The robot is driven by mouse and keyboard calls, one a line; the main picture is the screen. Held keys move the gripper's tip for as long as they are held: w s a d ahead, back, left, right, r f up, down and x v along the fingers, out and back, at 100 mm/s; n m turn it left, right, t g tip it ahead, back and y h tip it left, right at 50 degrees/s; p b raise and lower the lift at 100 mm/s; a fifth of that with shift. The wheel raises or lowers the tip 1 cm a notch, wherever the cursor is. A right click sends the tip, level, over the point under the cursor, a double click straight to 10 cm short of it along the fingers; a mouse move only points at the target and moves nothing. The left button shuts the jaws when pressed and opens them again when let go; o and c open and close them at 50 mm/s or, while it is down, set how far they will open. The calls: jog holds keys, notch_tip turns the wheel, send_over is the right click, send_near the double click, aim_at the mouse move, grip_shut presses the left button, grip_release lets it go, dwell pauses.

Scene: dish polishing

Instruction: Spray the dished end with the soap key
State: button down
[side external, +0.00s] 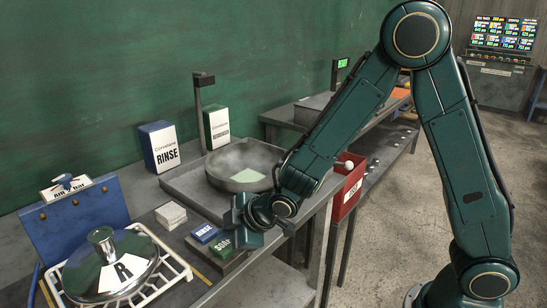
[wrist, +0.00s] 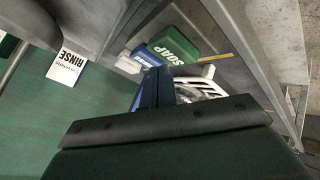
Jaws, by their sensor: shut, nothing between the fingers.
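The dished end, a round grey dish (side external: 240,166) with a pale green patch inside, sits in a grey tray under a post. The green soap key (side external: 222,244) lies beside the blue rinse key (side external: 205,232) on a dark block at the bench's front. In the wrist view, the soap key (wrist: 176,46) and rinse key (wrist: 145,57) show beyond the fingers. My gripper (side external: 238,216) is shut and empty, close to the keys; it partly covers the soap key in the side view. I cannot tell whether it touches a key. Its fingers (wrist: 156,84) show in the wrist view.
A shiny knobbed dish (side external: 110,262) sits on a white rack at the left. A red bin (side external: 347,188) hangs at the bench's right end.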

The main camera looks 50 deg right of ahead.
aim_at(228, 246)
jog(key=shift+r, duration=0.15)
dwell(0.3)
jog(key=shift+r, duration=2.45)
jog(key=s+d+r+m+g+h, duration=0.1)
jog(key=s+d+r+m+g, duration=0.1)
jog(key=s+d+r+m, duration=0.75)
jog(key=s+d+r, duration=0.1)
jog(key=s, duration=0.7)
jog(key=s+d+r+m+g, duration=0.1)
jog(key=s+d+m, duration=0.1)
jog(key=s, duration=0.8)
jog(key=shift+d+r+h, duration=0.35)
jog(key=shift+r+h, duration=0.05)
